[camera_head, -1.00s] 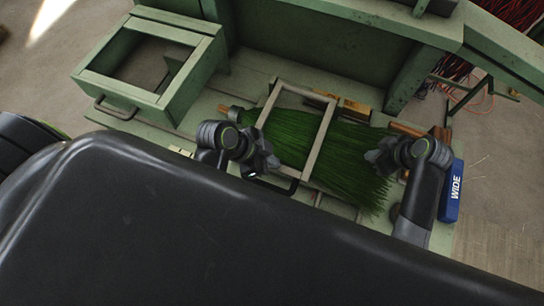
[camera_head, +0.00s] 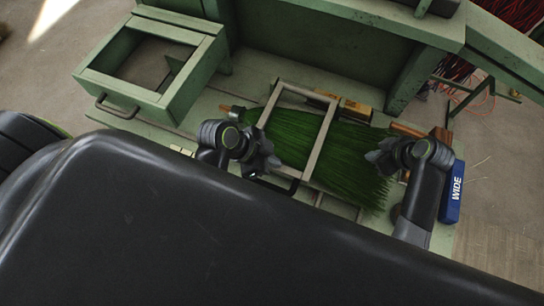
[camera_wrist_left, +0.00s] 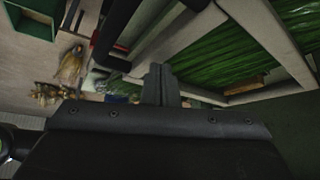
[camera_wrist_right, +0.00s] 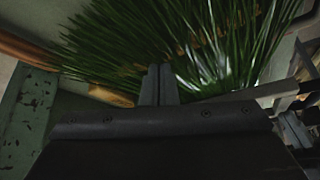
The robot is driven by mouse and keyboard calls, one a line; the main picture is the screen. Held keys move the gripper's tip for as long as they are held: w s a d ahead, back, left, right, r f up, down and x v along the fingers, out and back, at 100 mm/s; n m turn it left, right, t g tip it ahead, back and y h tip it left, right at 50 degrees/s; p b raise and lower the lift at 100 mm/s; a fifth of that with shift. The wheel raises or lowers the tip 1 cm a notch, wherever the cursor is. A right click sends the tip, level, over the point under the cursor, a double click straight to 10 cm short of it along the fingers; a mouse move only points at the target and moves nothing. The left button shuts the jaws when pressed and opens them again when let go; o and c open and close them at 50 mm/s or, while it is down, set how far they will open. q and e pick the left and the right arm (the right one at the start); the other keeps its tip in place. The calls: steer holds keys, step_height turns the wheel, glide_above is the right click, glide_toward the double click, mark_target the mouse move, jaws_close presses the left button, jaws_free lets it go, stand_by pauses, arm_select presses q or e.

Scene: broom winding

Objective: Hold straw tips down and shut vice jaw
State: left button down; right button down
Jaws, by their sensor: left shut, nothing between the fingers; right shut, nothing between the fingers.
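Green broom straw (camera_head: 345,165) lies fanned out on the bench, with its tips toward the lower right. A pale metal frame, the vice jaw (camera_head: 318,140), lies across it; its dark handle (camera_head: 293,186) is at the near side. My left gripper (camera_head: 266,160) is shut and empty at the near left side of the frame. In the left wrist view, its fingers (camera_wrist_left: 160,85) are below the frame bars (camera_wrist_left: 265,40). My right gripper (camera_head: 375,158) is shut and empty over the straw's right side. In the right wrist view, its fingers (camera_wrist_right: 158,85) are at the straw tips (camera_wrist_right: 190,45); contact is unclear.
A blue box marked WIDE (camera_head: 452,192) stands at the right edge of the bench. An open green drawer (camera_head: 130,90) is at the left. A wooden stick (camera_head: 408,129) lies right of the straw. The green bench back (camera_head: 310,40) rises behind.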

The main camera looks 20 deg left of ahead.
arm_select(q)
steer(key=shift+f, duration=0.15)
arm_select(e)
steer(key=shift+s+d+f, duration=0.1)
steer(key=shift+s+f, duration=0.15)
steer(key=shift+f, duration=0.1)
arm_select(q)
steer(key=shift+f, duration=0.2)
stand_by(0.6)
steer(key=shift+r, duration=3.05)
steer(key=v, duration=0.7)
steer(key=shift+s+a+r, duration=0.15)
steer(key=shift+a+r, duration=0.05)
arm_select(e)
steer(key=shift+r, duration=0.1)
